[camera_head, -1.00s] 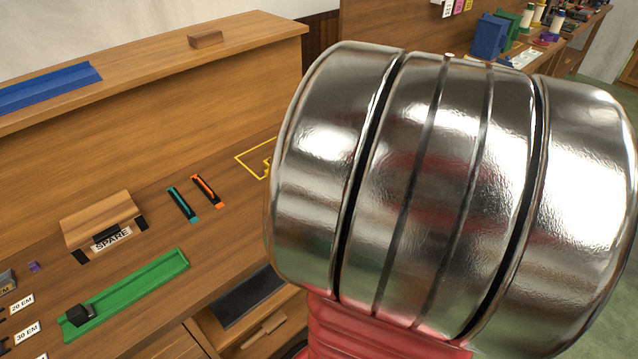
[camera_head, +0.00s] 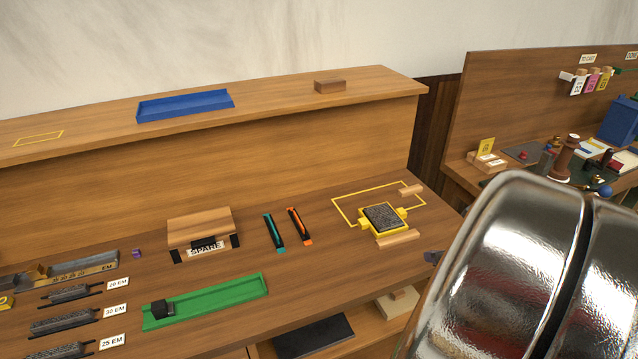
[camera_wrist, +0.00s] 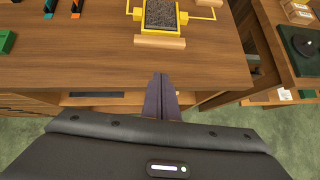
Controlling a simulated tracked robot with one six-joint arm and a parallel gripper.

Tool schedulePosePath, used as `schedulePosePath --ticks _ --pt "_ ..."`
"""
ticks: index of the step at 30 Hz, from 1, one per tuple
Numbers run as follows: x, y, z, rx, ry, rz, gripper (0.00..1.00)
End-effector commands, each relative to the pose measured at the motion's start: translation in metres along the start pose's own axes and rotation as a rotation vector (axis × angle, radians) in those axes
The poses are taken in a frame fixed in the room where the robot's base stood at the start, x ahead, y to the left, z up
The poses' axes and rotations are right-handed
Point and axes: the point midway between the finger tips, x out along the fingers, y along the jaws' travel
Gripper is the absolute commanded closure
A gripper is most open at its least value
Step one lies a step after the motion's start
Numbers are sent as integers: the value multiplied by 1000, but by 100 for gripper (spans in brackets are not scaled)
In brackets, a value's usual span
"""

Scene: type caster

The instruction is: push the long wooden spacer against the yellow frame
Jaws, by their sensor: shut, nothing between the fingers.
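The yellow frame (camera_head: 367,225) lies on the bench around a dark grey block of type, inside a thin yellow outline. The long wooden spacer (camera_head: 398,239) lies along the frame's near side, roughly parallel to it. It also shows in the wrist view (camera_wrist: 160,42); I cannot tell whether it touches the frame or a narrow gap is left. My gripper (camera_head: 434,257) is shut and empty, a little to the right of and nearer than the spacer. In the wrist view the closed fingers (camera_wrist: 161,82) point at the spacer from the near side, apart from it, near the bench edge.
A shorter wooden piece (camera_head: 411,190) lies at the frame's far side. Orange (camera_head: 299,226) and teal (camera_head: 274,232) tools lie to the left, beyond them a SPARE holder (camera_head: 200,229) and a green tray (camera_head: 205,301). The bench's front edge is close beneath my gripper.

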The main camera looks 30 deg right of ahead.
Motion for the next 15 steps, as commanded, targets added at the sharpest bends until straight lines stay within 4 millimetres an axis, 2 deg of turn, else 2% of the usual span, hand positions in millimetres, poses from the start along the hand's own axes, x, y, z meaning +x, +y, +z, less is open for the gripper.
schedulePosePath --ticks 15 --pt "53 1 -1 1 2 3 100"
